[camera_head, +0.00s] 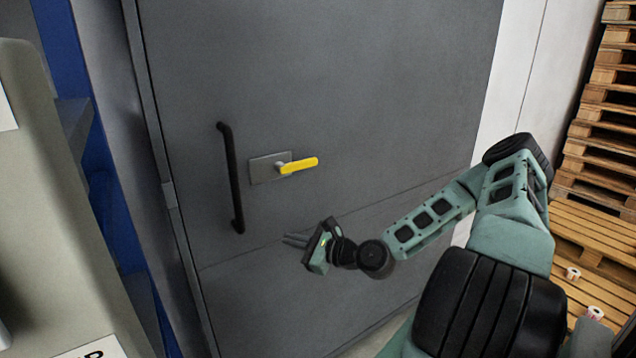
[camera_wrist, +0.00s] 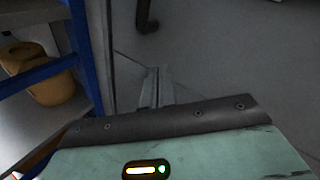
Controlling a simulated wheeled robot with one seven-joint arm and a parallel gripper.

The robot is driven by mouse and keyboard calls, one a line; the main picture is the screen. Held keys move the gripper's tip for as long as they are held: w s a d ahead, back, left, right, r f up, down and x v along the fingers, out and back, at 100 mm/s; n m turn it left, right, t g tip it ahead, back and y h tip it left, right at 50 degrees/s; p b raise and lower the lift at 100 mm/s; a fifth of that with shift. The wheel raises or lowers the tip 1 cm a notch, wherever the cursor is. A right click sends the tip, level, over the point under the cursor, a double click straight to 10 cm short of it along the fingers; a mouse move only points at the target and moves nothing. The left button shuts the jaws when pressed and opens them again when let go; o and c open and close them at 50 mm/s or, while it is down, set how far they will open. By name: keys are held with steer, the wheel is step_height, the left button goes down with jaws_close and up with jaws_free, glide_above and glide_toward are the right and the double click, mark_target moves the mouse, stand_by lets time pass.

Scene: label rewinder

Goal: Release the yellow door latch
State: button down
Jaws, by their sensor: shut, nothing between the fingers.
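The yellow door latch (camera_head: 298,166) is a lever on a small grey plate (camera_head: 264,168) on the dark grey door (camera_head: 350,90). The lever points right and slightly up. My gripper (camera_head: 288,240) is below the latch, apart from it, with its fingers pointing left. The fingers are shut and empty; they also show in the wrist view (camera_wrist: 156,88). The latch is not visible in the wrist view. A black vertical door handle (camera_head: 231,178) is left of the latch, and its lower end shows in the wrist view (camera_wrist: 146,18).
A blue rack (camera_head: 85,120) and a beige cabinet (camera_head: 50,200) stand at the left. A yellow-brown container (camera_wrist: 30,70) sits on the rack's shelf. Stacked wooden pallets (camera_head: 600,130) stand at the right. The door face around the latch is clear.

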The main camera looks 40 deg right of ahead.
mark_target(297, 164)
steer(key=s+d+r+m+t+h, duration=0.1)
steer(key=d+r+m+t+h, duration=0.1)
steer(key=d+m+h, duration=0.2)
steer(key=s+d+r+m+t+h+b, duration=0.1)
steer(key=s+d+m+t+h, duration=0.1)
steer(key=d+m+h, duration=0.3)
steer(key=d+m, duration=0.1)
steer(key=d, duration=0.2)
steer(key=shift+s+d+r+m, duration=0.25)
steer(key=shift+r+m, duration=0.15)
steer(key=w+r+p, duration=0.2)
steer(key=w, duration=0.1)
steer(key=w+d+r+p, duration=0.1)
steer(key=w+r+p, duration=0.1)
steer(key=w, duration=0.1)
steer(key=w+d+r+p, duration=0.1)
steer(key=w+r+p, duration=0.1)
steer(key=w, duration=0.1)
steer(key=shift+w+r, duration=0.2)
steer(key=shift+w, duration=0.1)
steer(key=shift+r+n, duration=0.1)
steer(key=shift+n, duration=0.2)
